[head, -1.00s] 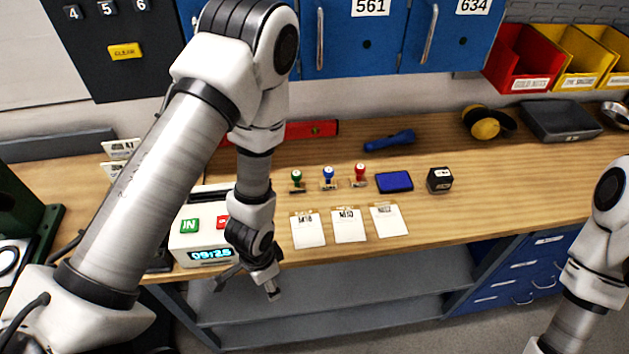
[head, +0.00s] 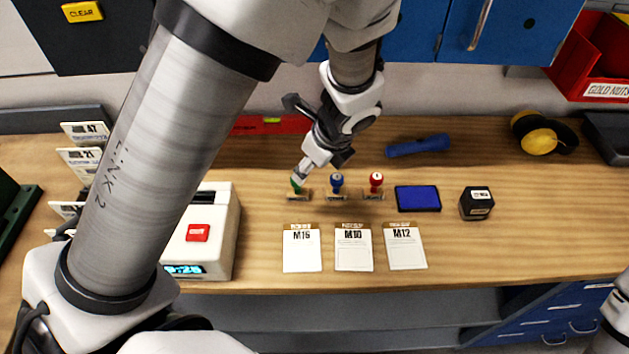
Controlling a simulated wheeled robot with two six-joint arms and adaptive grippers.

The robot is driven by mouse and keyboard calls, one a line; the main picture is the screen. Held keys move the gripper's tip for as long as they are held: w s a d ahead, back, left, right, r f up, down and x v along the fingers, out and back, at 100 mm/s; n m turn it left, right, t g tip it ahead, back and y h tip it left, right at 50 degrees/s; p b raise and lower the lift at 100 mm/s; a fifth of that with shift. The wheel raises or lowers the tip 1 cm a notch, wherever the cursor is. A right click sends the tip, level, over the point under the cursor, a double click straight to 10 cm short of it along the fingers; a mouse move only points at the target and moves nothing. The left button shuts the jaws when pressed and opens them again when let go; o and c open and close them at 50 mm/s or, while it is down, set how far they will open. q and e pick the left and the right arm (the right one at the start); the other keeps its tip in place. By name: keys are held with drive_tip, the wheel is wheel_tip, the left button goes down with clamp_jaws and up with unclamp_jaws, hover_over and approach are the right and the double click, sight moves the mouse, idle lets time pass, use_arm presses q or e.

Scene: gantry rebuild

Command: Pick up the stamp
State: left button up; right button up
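Three stamps stand in a row on the wooden bench: one with a green handle (head: 297,194), one with a blue handle (head: 337,187) and one with a red handle (head: 375,186). My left gripper (head: 300,174) points down at the green-handled stamp, its fingertips at or just over the handle top, which they partly cover. I cannot tell whether they touch the handle or how far apart they are. The stamp stands on the bench. My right gripper is out of view; only part of that arm shows at the lower right.
A blue ink pad (head: 418,198) and a black cube-shaped item (head: 476,203) lie right of the stamps. Three cards, including M10 (head: 353,248), lie in front. A white time clock (head: 222,235) stands left. A blue flashlight (head: 418,147) and red level (head: 262,125) lie behind.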

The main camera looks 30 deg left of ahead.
sight(297, 188)
use_arm(q)
drive_tip(key=f, duration=0.1)
drive_tip(key=s+a+f+b, duration=0.1)
drive_tip(key=a+f, duration=0.1)
drive_tip(key=shift+s+a, duration=0.2)
drive_tip(key=shift+s, duration=0.05)
drive_tip(key=f+b, duration=0.1)
drive_tip(key=w+a+f, duration=0.1)
drive_tip(key=f, duration=0.1)
drive_tip(key=shift+w+a+f+b, duration=0.15)
drive_tip(key=shift+b, duration=0.2)
drive_tip(key=shift+w, duration=0.1)
drive_tip(key=shift+s+r, duration=0.2)
drive_tip(key=shift+s, duration=0.15)
drive_tip(key=c, duration=0.4)
drive_tip(key=shift+s, duration=0.1)
drive_tip(key=c, duration=0.6)
clamp_jaws()
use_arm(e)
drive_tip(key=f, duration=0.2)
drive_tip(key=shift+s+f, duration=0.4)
